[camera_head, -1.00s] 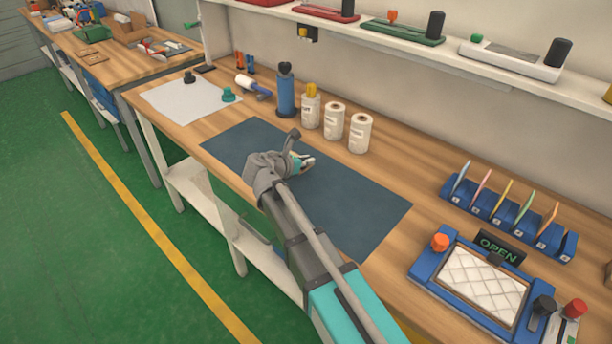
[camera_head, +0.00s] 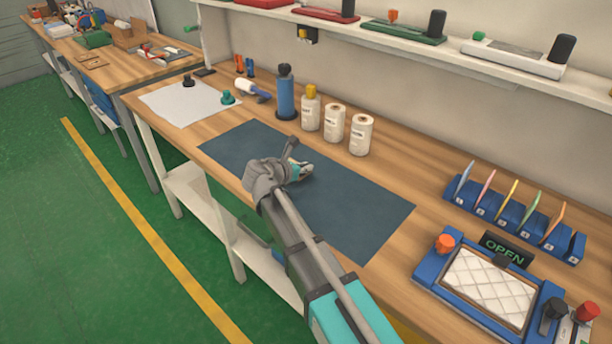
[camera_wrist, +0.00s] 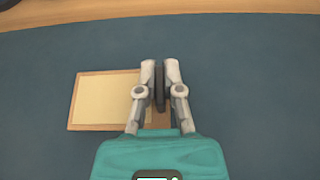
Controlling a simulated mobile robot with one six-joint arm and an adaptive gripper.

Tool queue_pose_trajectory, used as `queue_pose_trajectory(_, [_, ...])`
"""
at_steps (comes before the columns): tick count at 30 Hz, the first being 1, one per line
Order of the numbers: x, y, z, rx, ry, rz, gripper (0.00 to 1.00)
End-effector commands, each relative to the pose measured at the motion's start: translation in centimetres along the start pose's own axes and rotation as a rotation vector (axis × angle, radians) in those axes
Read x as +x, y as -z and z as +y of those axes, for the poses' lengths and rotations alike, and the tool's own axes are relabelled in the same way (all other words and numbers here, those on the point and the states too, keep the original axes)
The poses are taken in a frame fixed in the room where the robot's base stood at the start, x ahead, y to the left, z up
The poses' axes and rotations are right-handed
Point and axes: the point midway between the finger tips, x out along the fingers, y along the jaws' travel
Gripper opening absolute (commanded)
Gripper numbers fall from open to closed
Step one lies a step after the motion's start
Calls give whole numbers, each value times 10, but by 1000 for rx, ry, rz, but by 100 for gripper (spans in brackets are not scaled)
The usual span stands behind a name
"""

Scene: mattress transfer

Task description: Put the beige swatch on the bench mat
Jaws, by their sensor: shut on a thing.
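The beige swatch (camera_wrist: 104,98) is a flat pale rectangle with a brown border, seen in the wrist view against the blue bench mat (camera_wrist: 40,80). My gripper (camera_wrist: 160,68) covers its right part, with its fingers shut on a narrow dark upright piece that seems to belong to the swatch. Whether the swatch touches the mat or hangs just above it, I cannot tell. In the head view my gripper (camera_head: 301,173) is over the middle of the mat (camera_head: 360,212), and my wrist hides the swatch.
A blue bottle (camera_head: 286,95) and several white containers (camera_head: 334,122) stand behind the mat. A blue-framed tray with a quilted white pad (camera_head: 488,286) and a blue rack of coloured cards (camera_head: 510,217) are at the right. The mat's right part is clear.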

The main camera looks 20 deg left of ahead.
Motion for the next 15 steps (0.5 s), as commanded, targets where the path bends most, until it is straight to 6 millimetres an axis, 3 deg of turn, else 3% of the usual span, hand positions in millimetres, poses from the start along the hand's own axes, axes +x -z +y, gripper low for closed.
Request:
queue_pose_trajectory(4, [5, 12, 0, 0, 0, 0, 0])
queue_pose_trajectory(15, [5, 12, 0, 0, 0, 0, 0])
